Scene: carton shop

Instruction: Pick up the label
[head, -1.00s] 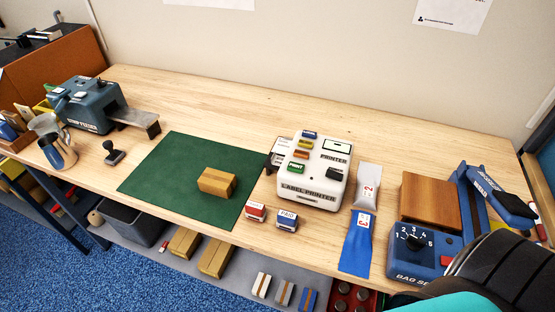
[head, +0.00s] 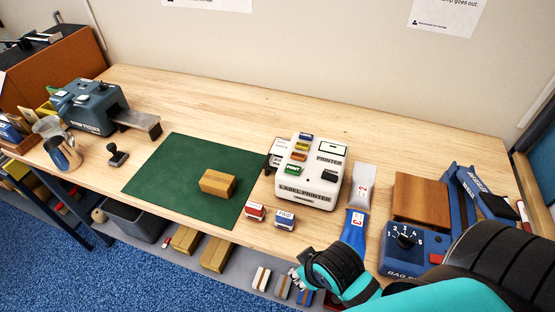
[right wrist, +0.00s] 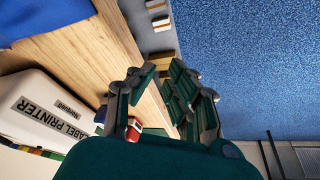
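The white label printer (head: 311,180) stands on the table right of the green mat. A small white label (head: 280,147) with dark print shows at the printer's left side, over a dark holder; it cannot be made out in the right wrist view. My right gripper (head: 297,279) is low in the head view, at the table's front edge, in front of the printer and apart from the label. In the right wrist view its fingers (right wrist: 160,105) are spread with nothing between them. The printer (right wrist: 42,108) shows at the left there. My left gripper is not in view.
A cardboard box (head: 217,183) lies on the green mat (head: 160,175). A red stamp (head: 255,211) and a blue stamp (head: 284,219) stand before the printer. Bags (head: 361,185), a bag sealer (head: 405,245) and my right arm crowd the right. The table behind the printer is clear.

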